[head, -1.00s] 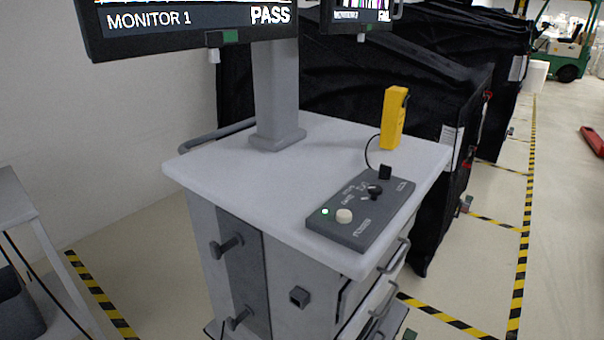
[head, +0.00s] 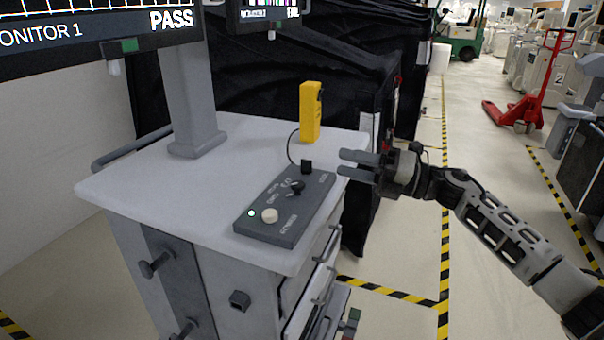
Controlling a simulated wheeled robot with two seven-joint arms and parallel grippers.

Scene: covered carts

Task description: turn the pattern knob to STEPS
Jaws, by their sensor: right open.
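The pattern knob (head: 296,186) is a black knob on a dark grey control box (head: 265,232). The box lies on the right part of the white cart top. White lettering surrounds the knob, too small to read surely, so I cannot tell its setting. A cream button (head: 270,215) and a lit green lamp (head: 252,213) are at the box's near end. My right gripper (head: 348,164) is open and empty, its fingers pointing left. In the picture it is right of the knob, at the cart's right edge, apart from the knob. My left gripper is not in view.
A yellow handheld device (head: 310,112) stands behind the box, with a black cable to a plug (head: 306,166). A grey monitor post (head: 190,105) rises from the cart top (head: 150,195). Black covered carts stand behind. Open floor lies right, with a red pallet jack (head: 530,95).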

